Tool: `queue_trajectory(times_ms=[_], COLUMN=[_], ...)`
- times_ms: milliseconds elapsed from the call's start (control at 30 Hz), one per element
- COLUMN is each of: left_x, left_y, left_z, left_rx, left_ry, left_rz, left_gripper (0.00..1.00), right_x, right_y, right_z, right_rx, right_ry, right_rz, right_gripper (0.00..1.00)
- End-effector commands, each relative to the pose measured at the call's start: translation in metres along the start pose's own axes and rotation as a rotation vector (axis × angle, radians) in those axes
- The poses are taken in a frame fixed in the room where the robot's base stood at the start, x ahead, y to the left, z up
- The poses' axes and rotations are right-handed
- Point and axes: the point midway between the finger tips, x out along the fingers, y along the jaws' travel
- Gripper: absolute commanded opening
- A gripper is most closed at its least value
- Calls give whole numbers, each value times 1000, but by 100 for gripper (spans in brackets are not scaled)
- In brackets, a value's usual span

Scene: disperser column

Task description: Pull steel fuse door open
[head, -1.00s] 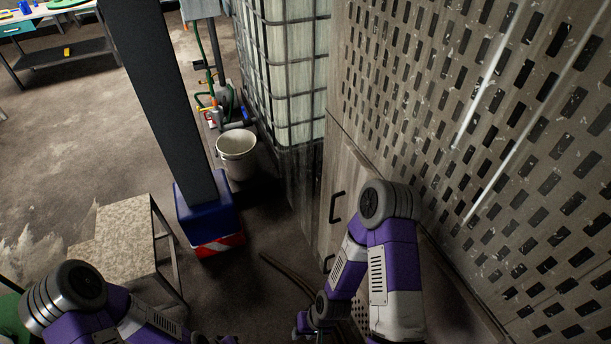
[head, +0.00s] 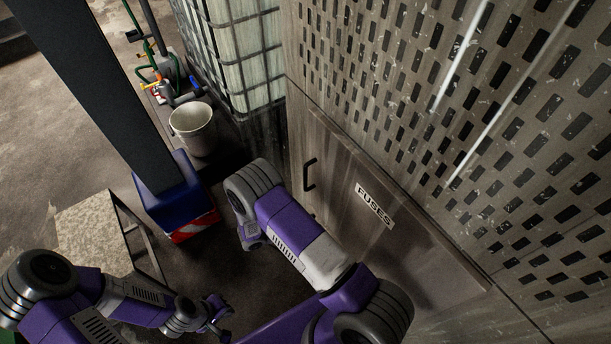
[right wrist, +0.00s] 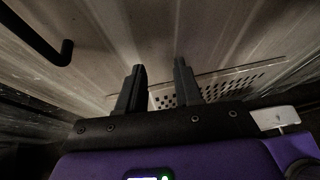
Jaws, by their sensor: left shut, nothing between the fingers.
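The steel fuse door (head: 345,190) is a grey panel low on the perforated cabinet wall, with a "FUSES" label (head: 375,205). It looks closed. Its dark bar handle (head: 308,175) is near the left edge. In the right wrist view a dark bar that looks like the handle (right wrist: 32,36) is at upper left. My right gripper (right wrist: 161,68) is open and empty, its fingers pointing toward streaked metal, with the bar off to their left. In the head view my right arm partly hides the door's lower left. My left gripper (head: 217,315) is shut and empty, well away from the door.
A dark post (head: 105,85) on a blue base (head: 172,198) stands left of my right arm. Behind it are a white bucket (head: 194,130) and a caged tank (head: 240,50). A stool-like table (head: 95,235) is at lower left.

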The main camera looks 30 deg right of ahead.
Motion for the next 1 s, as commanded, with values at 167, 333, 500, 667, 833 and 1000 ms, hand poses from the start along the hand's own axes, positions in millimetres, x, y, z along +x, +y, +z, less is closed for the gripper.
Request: queue_trajectory(times_ms=[167,333,500,667,833,1000], left_x=[-2,-2,0,3,5,5], left_y=[1,1,0,-1,-2,-2], left_z=[0,0,0,0,0,0], left_rx=[0,0,0,0,0,0], left_ry=[0,0,0,0,0,0], left_rz=[0,0,0,0,0,0], left_gripper=[0,0,0,0,0,0], right_x=[-41,-60,-44,-22,-5,0], right_y=[65,86,93,101,108,110], right_z=[50,70,80,91,99,102], right_rx=[-2,15,17,18,18,17], right_ry=[-316,-437,-447,-446,-444,-444], right_rz=[250,336,340,339,340,341], right_gripper=[35,35,35,35,35,35])
